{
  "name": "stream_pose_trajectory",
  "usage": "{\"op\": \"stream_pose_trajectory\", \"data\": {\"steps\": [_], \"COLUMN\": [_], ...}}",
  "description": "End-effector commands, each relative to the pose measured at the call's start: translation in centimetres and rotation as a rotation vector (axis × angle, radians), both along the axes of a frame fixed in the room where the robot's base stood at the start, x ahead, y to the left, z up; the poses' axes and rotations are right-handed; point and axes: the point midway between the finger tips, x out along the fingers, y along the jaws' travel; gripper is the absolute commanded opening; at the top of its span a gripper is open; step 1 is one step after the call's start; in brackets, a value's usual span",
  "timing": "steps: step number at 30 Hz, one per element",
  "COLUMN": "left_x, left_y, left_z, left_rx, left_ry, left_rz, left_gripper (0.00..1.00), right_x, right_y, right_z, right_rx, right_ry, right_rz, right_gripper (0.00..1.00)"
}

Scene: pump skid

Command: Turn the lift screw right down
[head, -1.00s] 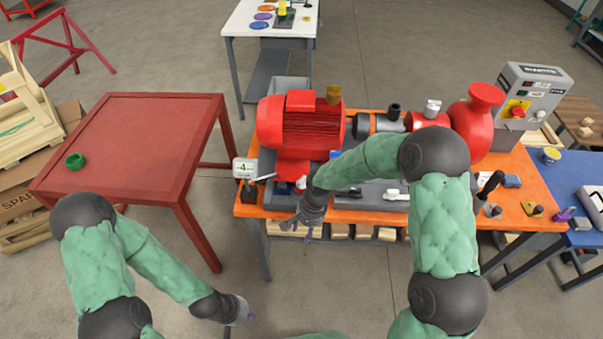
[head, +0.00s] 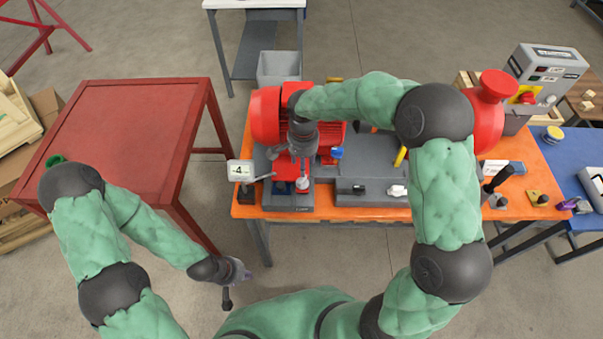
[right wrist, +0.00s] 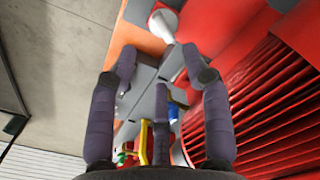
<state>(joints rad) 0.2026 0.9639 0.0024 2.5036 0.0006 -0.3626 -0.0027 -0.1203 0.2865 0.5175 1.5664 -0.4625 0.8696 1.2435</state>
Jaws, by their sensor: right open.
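The red motor (head: 266,115) stands on the orange bench, partly hidden by my right arm; its ribbed red side fills the right of the right wrist view (right wrist: 270,105). A small pale knob (head: 303,185) sits on the grey base at its front foot; I cannot tell surely that this is the lift screw. My right gripper (head: 303,160) points down over the motor's front, above the knob. In the right wrist view its fingers (right wrist: 162,80) are apart, with nothing gripped between them. My left gripper (head: 229,292) hangs empty-looking left of the bench; its jaw opening is unclear.
A small display (head: 240,170) reading about 4 stands at the orange bench's (head: 420,212) left end. Grey blocks (head: 372,178), a black handle (head: 497,180) and a control box (head: 545,75) are to the right. The red table (head: 120,130) at left is mostly clear.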

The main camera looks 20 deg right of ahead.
Motion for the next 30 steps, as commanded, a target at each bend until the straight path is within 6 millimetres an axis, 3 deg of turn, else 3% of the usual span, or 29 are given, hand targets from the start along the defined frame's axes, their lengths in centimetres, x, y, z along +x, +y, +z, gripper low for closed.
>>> {"op": "stream_pose_trajectory", "data": {"steps": [9,15,29,30], "left_x": [0.0,0.0,0.0,0.0], "left_y": [0.0,0.0,0.0,0.0], "left_z": [-0.4,-0.5,-0.5,-0.5], "left_rx": [0.0,0.0,0.0,0.0], "left_ry": [0.0,0.0,0.0,0.0], "left_rz": [0.0,0.0,0.0,0.0], "left_gripper": [0.0,0.0,0.0,0.0], "right_x": [-0.1,-0.1,-0.1,-0.1], "right_y": [0.0,0.0,0.0,0.0], "right_z": [-5.8,-8.3,-9.4,-9.4], "right_rx": [0.001,0.001,0.001,0.001], "right_ry": [0.005,0.002,0.001,0.001], "right_rz": [0.001,0.0,0.001,0.001], "right_gripper": [0.49,0.49,0.49,0.41]}}
